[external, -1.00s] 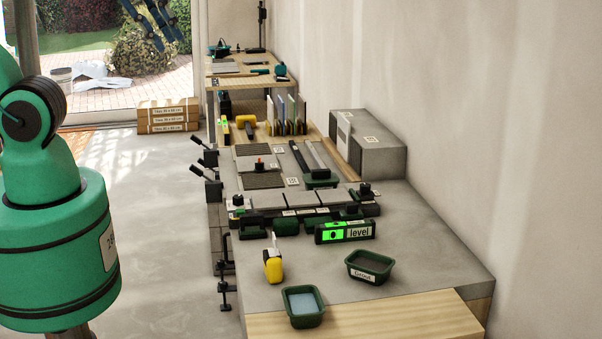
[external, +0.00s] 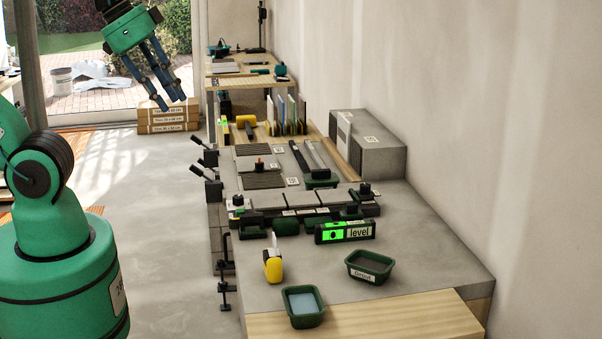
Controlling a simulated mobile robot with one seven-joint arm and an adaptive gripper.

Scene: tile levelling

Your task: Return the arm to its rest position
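My gripper (external: 169,88) hangs in the air at the upper left of the external view, left of the workbench and well clear of it. Its blue-grey fingers point down and to the right, with a gap between them. Nothing shows between the fingers. My green arm base and shoulder stand at the left edge. The links joining them to the gripper are mostly out of the picture.
The grey workbench (external: 430,235) holds a green-lit level (external: 345,232), tiles (external: 268,201), a yellow-handled tool (external: 272,262), a green tub (external: 303,306) and a grout tub (external: 369,267). Tile boxes (external: 168,117) lie on the floor behind. The floor between base and bench is free.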

